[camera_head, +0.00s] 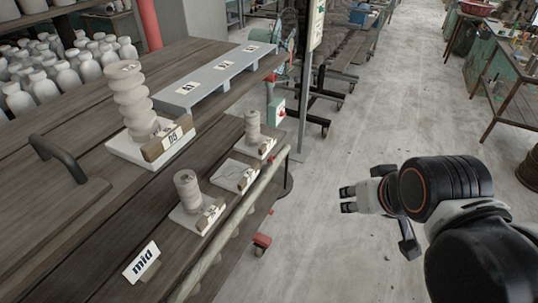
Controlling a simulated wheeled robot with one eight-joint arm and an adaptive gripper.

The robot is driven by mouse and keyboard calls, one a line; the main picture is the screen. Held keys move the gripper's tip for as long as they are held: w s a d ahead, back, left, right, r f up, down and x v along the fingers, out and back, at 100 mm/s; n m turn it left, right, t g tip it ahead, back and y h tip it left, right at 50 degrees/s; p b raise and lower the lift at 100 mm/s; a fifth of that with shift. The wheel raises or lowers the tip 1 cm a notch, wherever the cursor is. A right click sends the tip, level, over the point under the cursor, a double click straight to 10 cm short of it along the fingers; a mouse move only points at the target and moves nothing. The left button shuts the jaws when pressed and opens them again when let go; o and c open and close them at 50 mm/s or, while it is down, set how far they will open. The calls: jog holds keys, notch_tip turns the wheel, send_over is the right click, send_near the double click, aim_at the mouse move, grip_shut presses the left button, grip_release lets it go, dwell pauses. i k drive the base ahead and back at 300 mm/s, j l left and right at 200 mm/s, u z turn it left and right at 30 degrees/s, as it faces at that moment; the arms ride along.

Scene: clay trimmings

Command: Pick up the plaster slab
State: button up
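Several pale plaster slabs lie on the dark wooden workbench (90,215). A small flat slab (235,175) has a thin dark line on top and a tag at its front edge. A nearer small slab (187,222) bears a short clay cylinder (187,190). A farther small slab (246,150) bears another short clay cylinder (252,127). A larger slab (124,150) carries a tall twisted clay column (131,98) and a tag. My gripper (348,199) is over the floor, right of the bench and apart from the slabs. Its two fingertips point left with a gap between them; nothing shows in it.
A pale rail (228,232) runs along the bench's front edge. A "mid" sign (142,263) stands at the near end. A grey raised shelf (220,78) and white bottles (65,75) are behind. The concrete floor (350,120) right of the bench is mostly clear.

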aim_at(234, 176)
jog(key=i+l+z, duration=0.3)
jog(key=i, duration=0.3)
jog(key=i+l+z, duration=0.3)
jog(key=i, duration=0.3)
jog(key=i+l+z, duration=0.1)
jog(key=i+z, duration=0.2)
jog(key=i, duration=0.3)
jog(key=i+u, duration=0.45)
jog(key=i+l+u, duration=0.15)
jog(key=i+u, duration=0.25)
jog(key=i+l+u, duration=0.2)
jog(key=u, duration=0.25)
jog(key=i+u, duration=0.2)
jog(key=u, duration=0.25)
jog(key=i+l+u, duration=0.2)
jog(key=u, duration=0.3)
jog(key=i+l+u, duration=0.15)
jog(key=u, duration=0.3)
jog(key=i+l+u, duration=0.1)
jog(key=l+u, duration=0.25)
jog(key=u, duration=0.15)
jog(key=i+l+u, duration=0.1)
jog(key=l+u, duration=0.15)
jog(key=u, duration=0.2)
jog(key=i+l+u, duration=0.1)
jog(key=u, duration=0.25)
jog(key=i+l+u, duration=0.15)
jog(key=u, duration=0.2)
jog(key=i+j+z, duration=0.1)
jog(key=i+j, duration=0.05)
